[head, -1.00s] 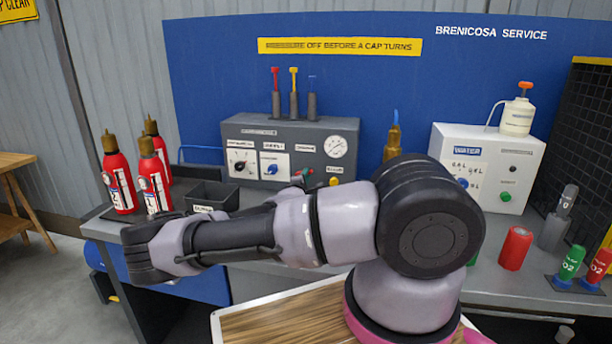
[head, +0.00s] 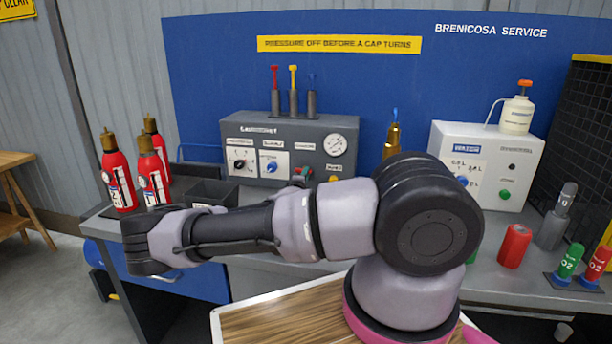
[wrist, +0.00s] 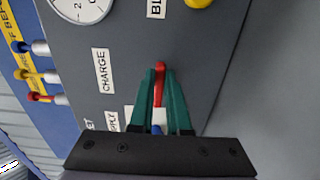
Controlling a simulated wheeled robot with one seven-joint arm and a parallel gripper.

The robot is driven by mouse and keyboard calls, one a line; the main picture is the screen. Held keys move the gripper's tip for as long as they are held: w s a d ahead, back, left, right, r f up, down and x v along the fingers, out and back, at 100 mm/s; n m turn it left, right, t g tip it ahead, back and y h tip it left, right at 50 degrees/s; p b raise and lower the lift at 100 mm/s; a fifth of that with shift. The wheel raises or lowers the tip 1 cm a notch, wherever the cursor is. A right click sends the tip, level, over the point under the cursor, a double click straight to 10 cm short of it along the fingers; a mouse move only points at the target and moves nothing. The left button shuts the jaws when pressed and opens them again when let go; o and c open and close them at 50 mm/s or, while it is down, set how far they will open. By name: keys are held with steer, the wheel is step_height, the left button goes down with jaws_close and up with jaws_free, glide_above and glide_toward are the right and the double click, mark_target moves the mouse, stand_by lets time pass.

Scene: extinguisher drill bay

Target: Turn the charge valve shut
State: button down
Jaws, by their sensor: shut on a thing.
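The charge valve shows as a red lever handle (wrist: 160,82) beside the CHARGE label (wrist: 101,71) in the wrist view. My gripper (wrist: 160,76) has its green fingers closed on the two sides of this handle. Part of the handle and the valve's body is hidden between the fingers. In the head view the valve sits on the front of the grey charging panel (head: 290,127), where a small patch of red and green (head: 302,174) shows just above my arm. The valve's exact angle is hard to tell.
A pressure gauge (head: 335,146) and a yellow button (head: 333,178) are close by on the panel. An open dark bin (head: 212,193) and several red extinguishers (head: 117,172) stand to the left. A white box (head: 485,162) and a red cylinder (head: 515,246) are to the right.

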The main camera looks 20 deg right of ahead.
steer(key=c, duration=0.9)
jaws_free()
steer(key=v, duration=1.1)
steer(key=shift+w, duration=0.1)
